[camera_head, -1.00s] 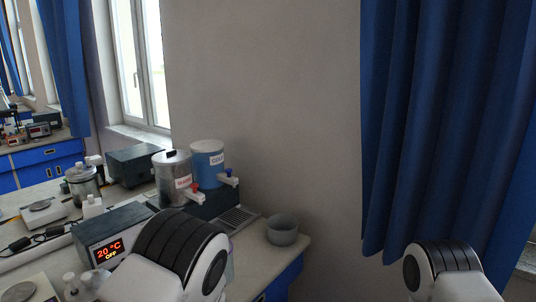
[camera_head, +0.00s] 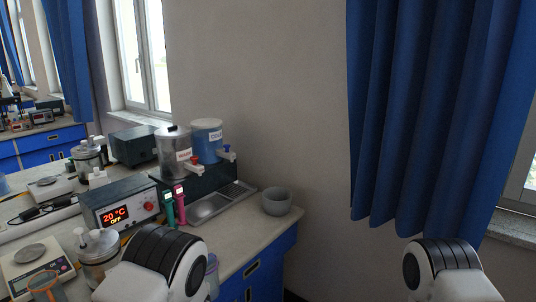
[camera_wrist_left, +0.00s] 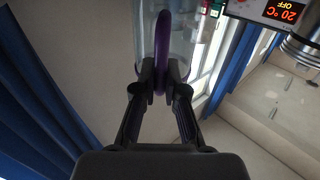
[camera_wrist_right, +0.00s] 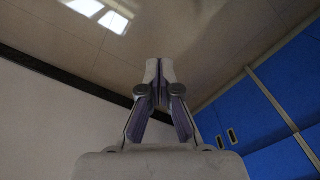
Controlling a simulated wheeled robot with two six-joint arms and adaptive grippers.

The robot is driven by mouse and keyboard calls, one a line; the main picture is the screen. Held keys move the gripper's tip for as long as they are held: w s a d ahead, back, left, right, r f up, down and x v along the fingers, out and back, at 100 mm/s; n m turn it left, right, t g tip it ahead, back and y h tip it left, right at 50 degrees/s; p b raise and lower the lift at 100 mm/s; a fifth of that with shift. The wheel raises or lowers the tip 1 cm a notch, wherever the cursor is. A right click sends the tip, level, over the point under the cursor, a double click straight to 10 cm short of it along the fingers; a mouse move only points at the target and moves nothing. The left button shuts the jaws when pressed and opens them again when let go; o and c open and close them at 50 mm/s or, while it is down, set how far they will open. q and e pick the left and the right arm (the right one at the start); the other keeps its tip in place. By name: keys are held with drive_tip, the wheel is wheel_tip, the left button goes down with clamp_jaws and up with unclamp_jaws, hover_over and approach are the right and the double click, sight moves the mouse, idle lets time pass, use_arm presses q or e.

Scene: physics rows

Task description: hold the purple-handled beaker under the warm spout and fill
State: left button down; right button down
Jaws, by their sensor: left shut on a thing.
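The purple-handled beaker shows in the left wrist view, with its clear glass wall (camera_wrist_left: 182,38) and purple handle (camera_wrist_left: 162,45). My left gripper (camera_wrist_left: 161,78) is shut on that handle. In the head view my left arm hides the gripper and most of the beaker; a clear edge (camera_head: 213,272) shows beside the arm. The warm dispenser (camera_head: 172,158) is a silver tank with a red label and a red-topped spout (camera_head: 196,169). The beaker is in front of the bench, well short of that spout. My right gripper (camera_wrist_right: 159,72) is shut and empty.
A blue cold dispenser (camera_head: 207,142) stands beside the warm one, above a drip tray (camera_head: 210,206). A grey bowl (camera_head: 276,202) sits at the bench's right end. Green (camera_head: 168,207) and pink (camera_head: 180,204) devices stand near a 20 °C unit (camera_head: 120,205). A balance (camera_head: 35,265) is front left.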

use_arm(q)
drive_tip(key=s+a+f+h+b, duration=0.1)
drive_tip(key=s+a+f+b, duration=0.1)
drive_tip(key=s+f+b, duration=0.1)
drive_tip(key=shift+s+a+f+m, duration=0.3)
drive_tip(key=shift+s+f, duration=0.45)
drive_tip(key=shift+s, duration=0.25)
